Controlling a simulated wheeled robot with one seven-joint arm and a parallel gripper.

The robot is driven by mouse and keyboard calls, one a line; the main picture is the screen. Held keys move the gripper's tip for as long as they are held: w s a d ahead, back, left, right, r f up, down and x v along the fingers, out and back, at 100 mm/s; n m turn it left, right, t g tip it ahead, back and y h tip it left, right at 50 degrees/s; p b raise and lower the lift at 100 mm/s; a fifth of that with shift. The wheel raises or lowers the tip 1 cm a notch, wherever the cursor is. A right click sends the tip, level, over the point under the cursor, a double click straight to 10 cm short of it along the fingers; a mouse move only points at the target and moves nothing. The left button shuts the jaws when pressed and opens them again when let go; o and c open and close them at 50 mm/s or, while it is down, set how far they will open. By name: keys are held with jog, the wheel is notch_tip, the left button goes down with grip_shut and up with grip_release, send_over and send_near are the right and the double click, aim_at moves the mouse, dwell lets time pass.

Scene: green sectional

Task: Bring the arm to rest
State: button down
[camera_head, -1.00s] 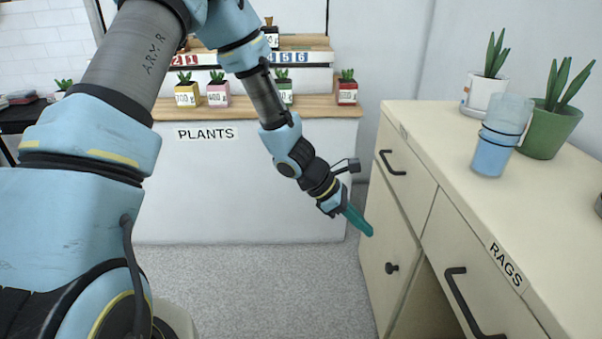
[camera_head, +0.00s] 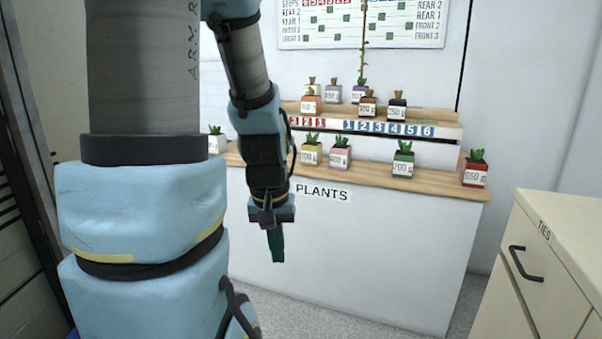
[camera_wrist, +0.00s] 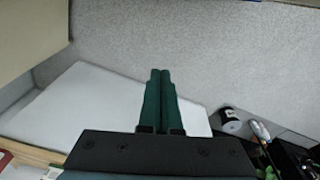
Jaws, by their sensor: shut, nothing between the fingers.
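My arm stands at the left of the head view, and its forearm hangs down from the top. My gripper (camera_head: 277,246) points down in front of the white plants counter (camera_head: 380,245), above the floor. Its green fingers are shut with nothing between them. In the wrist view my gripper (camera_wrist: 160,80) shows two green fingers side by side, touching along their length. Past them lie the counter's white surface and grey carpet.
Small potted plants with price tags, such as a red pot (camera_head: 474,173), stand on the counter's wooden top (camera_head: 440,182). A cream drawer cabinet (camera_head: 545,265) labelled TIES is at the right. Carpet (camera_head: 310,318) shows below the counter. A dark roll (camera_wrist: 231,121) lies at the wrist view's right.

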notch_tip(320, 180, up, 14)
jog(key=a+p, duration=0.2)
jog(key=p, duration=1.1)
jog(key=shift+s+r+m+p, duration=0.15)
jog(key=shift+r+m+p, duration=0.15)
jog(key=shift+p, duration=0.1)
